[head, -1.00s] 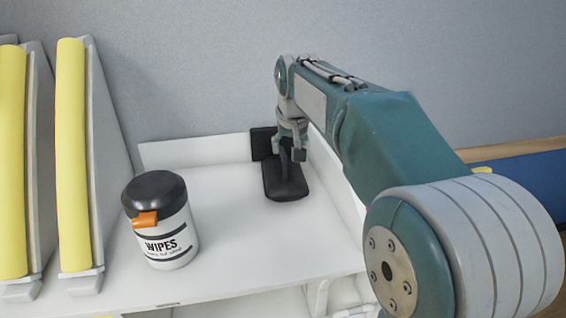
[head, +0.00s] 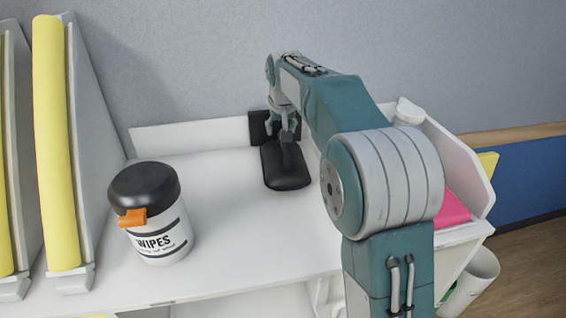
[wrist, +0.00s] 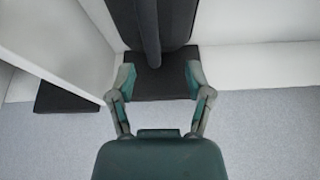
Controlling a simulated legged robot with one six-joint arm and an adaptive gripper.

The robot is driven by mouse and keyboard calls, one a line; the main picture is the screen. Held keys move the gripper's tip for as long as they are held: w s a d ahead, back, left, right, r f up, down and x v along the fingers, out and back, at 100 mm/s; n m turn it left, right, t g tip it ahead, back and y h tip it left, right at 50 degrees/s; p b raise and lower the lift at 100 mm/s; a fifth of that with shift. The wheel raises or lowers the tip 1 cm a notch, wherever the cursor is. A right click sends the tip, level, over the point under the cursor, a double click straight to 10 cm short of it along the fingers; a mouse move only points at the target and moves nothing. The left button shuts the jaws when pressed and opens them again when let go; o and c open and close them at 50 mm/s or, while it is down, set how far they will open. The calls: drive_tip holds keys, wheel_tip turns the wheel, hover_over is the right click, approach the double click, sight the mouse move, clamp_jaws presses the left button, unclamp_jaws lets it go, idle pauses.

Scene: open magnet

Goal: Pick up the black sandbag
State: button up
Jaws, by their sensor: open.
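The black sandbag (head: 286,172) lies on the white shelf top near its back wall, with a raised strap or handle on top. In the wrist view the sandbag (wrist: 179,20) shows at the top, its strap (wrist: 147,35) running down the picture toward the space between my fingers. A dark flat piece (head: 259,128) stands at the back wall; I cannot tell whether it is part of the sandbag. My gripper (head: 284,132) is open above the sandbag's far end, fingers spread to either side of the strap's line. I cannot tell whether they touch it.
A wipes canister (head: 153,215) with a black lid stands at the front left. Upright white holders with yellow edges (head: 55,145) are at far left. A low white back wall (head: 190,137) and a side divider hem in the sandbag. A pink item (head: 453,208) lies at right.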

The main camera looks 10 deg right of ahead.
drive_tip(key=x, duration=0.4)
drive_tip(key=shift+s+d+f, duration=0.25)
drive_tip(key=shift+d+f, duration=0.05)
drive_tip(key=shift+d, duration=0.1)
drive_tip(key=shift+w+f, duration=0.25)
drive_tip(key=shift+f, duration=0.25)
clamp_jaws()
drive_tip(key=shift+r, duration=0.25)
